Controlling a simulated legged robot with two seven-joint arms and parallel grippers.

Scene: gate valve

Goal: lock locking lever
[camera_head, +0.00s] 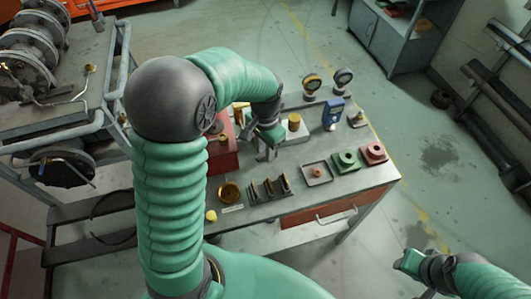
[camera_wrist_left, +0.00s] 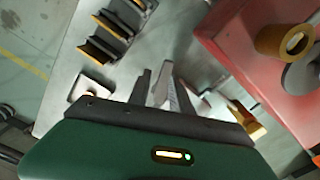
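My left gripper (camera_head: 267,153) points down over the workbench, just right of a red box (camera_head: 222,152). In the left wrist view, its grey fingers (camera_wrist_left: 163,85) stand over the bench top, with a pale metal piece between or beside them; contact is unclear. The red box (camera_wrist_left: 245,50) is at the right there, with a brass cylinder on it. A metal bar with a brass end (camera_wrist_left: 248,120) lies beside the gripper; I cannot tell whether it is the locking lever. My right gripper (camera_head: 410,262) is at the lower right, away from the bench; its fingers are unclear.
A rack with brass-edged plates (camera_head: 270,188), a tray (camera_head: 317,173), green (camera_head: 345,160) and red (camera_head: 373,152) blocks and gauges (camera_head: 312,84) stand on the bench. A cart with flanged pipework (camera_head: 30,50) is at left.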

